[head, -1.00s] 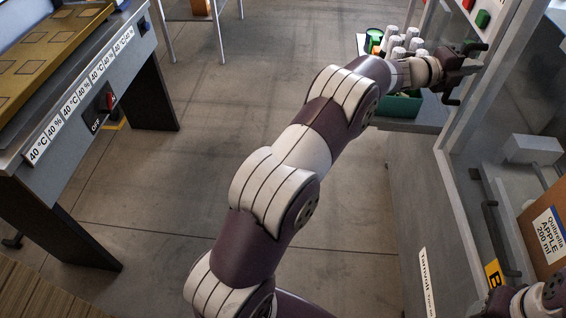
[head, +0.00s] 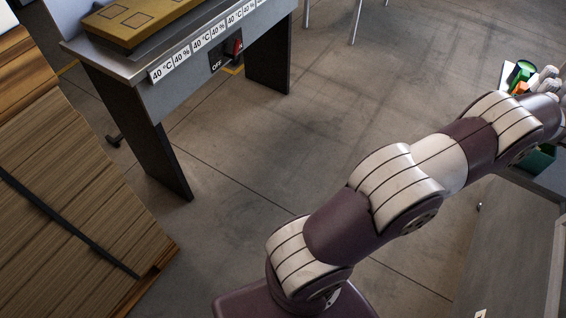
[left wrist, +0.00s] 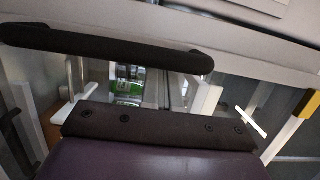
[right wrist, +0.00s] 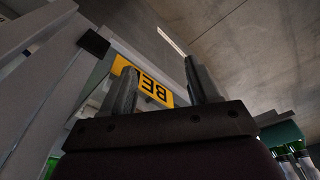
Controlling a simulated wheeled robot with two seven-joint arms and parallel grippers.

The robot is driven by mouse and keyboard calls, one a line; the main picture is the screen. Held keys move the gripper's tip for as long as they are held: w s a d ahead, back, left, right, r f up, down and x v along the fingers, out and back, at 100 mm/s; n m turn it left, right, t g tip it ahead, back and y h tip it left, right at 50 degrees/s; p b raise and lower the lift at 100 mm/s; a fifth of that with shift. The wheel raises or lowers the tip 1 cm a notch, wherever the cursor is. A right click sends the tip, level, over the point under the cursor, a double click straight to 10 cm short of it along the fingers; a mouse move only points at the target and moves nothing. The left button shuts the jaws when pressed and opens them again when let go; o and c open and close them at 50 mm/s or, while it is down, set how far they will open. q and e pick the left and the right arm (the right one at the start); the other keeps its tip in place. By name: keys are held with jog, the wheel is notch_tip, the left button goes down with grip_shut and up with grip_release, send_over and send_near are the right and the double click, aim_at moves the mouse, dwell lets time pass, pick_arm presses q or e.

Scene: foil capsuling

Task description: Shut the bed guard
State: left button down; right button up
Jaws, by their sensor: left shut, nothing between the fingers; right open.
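A yellow label (right wrist: 160,92) reading "BE", upside down and partly hidden by a finger, sits on a pale frame in the right wrist view. I cannot tell whether this is the bed guard or how far it is shut. My right gripper (right wrist: 160,66) is open in front of the label, nothing visibly held. In the left wrist view a dark bar handle (left wrist: 110,46) crosses above my left gripper (left wrist: 168,88), which is shut and empty. The handle is apart from the palm. Neither gripper shows in the head view; my left arm leaves at its right edge.
A grey bench (head: 130,85) with a switch marked OFF stands at the upper left in the head view. A green bin (head: 541,158) and bottles are at the far right. Floor (head: 250,150) between is clear.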

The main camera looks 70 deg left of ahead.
pick_arm(q)
jog(key=shift+d+r, duration=0.35)
jog(key=shift+r, duration=0.5)
jog(key=f+b+v, duration=0.2)
jog(key=b+v, duration=0.1)
jog(key=v, duration=1)
jog(key=a+f+n+y, duration=0.8)
jog(key=n, duration=0.3)
jog(key=s+a+f+n+g+y, duration=0.3)
jog(key=s+f+n+y, duration=0.15)
jog(key=s+n, duration=0.2)
jog(key=s+d+n+g+p, duration=0.2)
jog(key=s+d+n+g, duration=0.2)
jog(key=s, duration=0.9)
jog(key=s+d+f+n+g+p, duration=0.1)
jog(key=s+d+n+g, duration=0.3)
jog(key=s, duration=1)
jog(key=shift+d+f+g+h+p, duration=0.15)
jog(key=shift+f+g+h+p, duration=0.15)
jog(key=shift+g+p, duration=0.4)
pick_arm(e)
jog(key=shift+w+d+r, duration=0.25)
jog(key=shift+d+r, duration=0.25)
jog(key=shift+r, duration=0.15)
pick_arm(q)
jog(key=shift+s, duration=0.15)
